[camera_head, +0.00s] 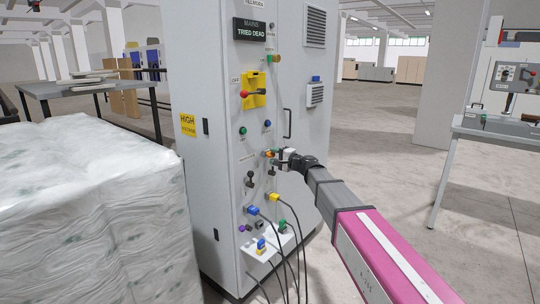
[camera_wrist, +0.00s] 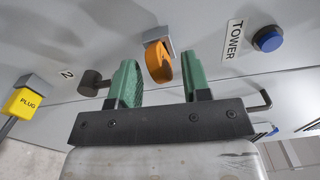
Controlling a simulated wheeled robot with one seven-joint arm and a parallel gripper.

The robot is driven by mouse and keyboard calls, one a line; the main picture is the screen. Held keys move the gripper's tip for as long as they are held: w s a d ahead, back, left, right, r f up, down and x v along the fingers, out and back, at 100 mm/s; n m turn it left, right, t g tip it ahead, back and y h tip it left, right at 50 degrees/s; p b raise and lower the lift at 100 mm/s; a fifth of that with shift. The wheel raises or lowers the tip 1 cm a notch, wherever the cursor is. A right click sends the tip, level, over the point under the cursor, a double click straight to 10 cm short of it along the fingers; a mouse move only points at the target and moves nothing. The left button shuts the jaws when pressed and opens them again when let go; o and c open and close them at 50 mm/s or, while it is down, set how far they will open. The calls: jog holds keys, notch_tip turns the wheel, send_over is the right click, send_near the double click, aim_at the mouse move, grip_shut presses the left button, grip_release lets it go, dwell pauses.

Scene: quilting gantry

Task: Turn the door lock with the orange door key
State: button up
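The orange door key (camera_wrist: 158,63) sits in a grey lock block (camera_wrist: 157,36) on the cabinet front in the wrist view. My gripper (camera_wrist: 158,74) is open, with a green finger on either side of the key. Gaps show between the key and both fingers, so it does not appear gripped. How deep the key lies between the fingertips is hard to tell. In the head view my gripper (camera_head: 280,155) is close against the grey cabinet (camera_head: 215,70), and a small orange patch (camera_head: 268,153) shows at its tip, partly hidden.
A blue button (camera_wrist: 268,39) beside a TOWER label is right of the key. A dark knob (camera_wrist: 92,82) is close left of the left finger. A yellow plug (camera_head: 274,197) and a blue plug (camera_head: 252,210) with cables hang below. A wrapped pallet (camera_head: 90,200) stands left.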

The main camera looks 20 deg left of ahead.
jog(key=v, duration=1)
jog(key=s+d+f+n+g+h, duration=0.2)
jog(key=s+d+f+h, duration=0.25)
jog(key=d+f, duration=0.5)
jog(key=s+d+f+n+g+h, duration=0.2)
jog(key=s+d+f+h, duration=0.25)
jog(key=d+f, duration=0.55)
jog(key=s+d+f+g+h, duration=0.1)
jog(key=s+d+f+h, duration=0.3)
jog(key=d, duration=0.5)
jog(key=s+d+f+n+g+h, duration=0.1)
jog(key=s+d+f+g+h, duration=0.1)
jog(key=s+d+f, duration=0.6)
jog(key=s+d+h, duration=0.1)
jog(key=d, duration=0.1)
jog(key=shift+s+d+f+h, duration=0.2)
jog(key=shift+d+h, duration=0.05)
jog(key=shift+h, duration=0.15)
